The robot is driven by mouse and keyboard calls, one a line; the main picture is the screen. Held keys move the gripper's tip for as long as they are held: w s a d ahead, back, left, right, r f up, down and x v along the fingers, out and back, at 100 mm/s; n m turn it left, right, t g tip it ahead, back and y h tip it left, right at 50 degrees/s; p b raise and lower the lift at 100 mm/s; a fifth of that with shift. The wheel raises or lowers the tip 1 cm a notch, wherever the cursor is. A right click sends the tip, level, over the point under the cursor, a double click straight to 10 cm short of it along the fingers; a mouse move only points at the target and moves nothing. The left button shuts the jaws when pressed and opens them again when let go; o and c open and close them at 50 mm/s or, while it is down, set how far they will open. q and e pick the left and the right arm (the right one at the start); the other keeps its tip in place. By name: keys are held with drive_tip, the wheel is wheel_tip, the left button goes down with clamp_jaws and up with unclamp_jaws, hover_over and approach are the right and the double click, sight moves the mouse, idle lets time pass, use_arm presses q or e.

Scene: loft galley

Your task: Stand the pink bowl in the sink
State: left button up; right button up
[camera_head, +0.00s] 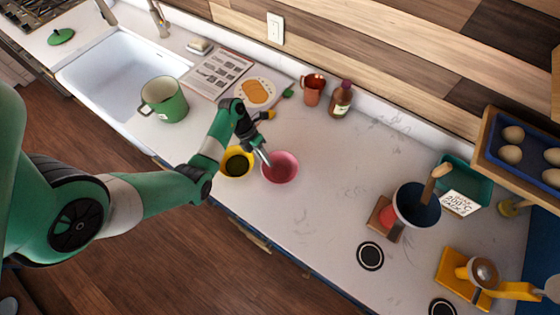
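The pink bowl (280,168) stands upright on the white counter, just right of a yellow bowl (236,163) with dark contents. My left gripper (265,158) reaches down at the pink bowl's left rim, its fingertips over or at the rim. The fingers look close together, but whether they grip the rim is too small to tell. The white sink (120,75) is at the upper left, and its visible basin looks empty. My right gripper is not in view.
A green pot (164,100) stands at the sink's right edge, between it and the bowls. A printed sheet (218,72), a plate with food (257,90), a copper mug (313,89) and a brown bottle (340,99) are along the back. The counter's middle is clear.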

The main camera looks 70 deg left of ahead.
use_arm(q)
drive_tip(key=shift+x, duration=1)
clamp_jaws()
idle(0.6)
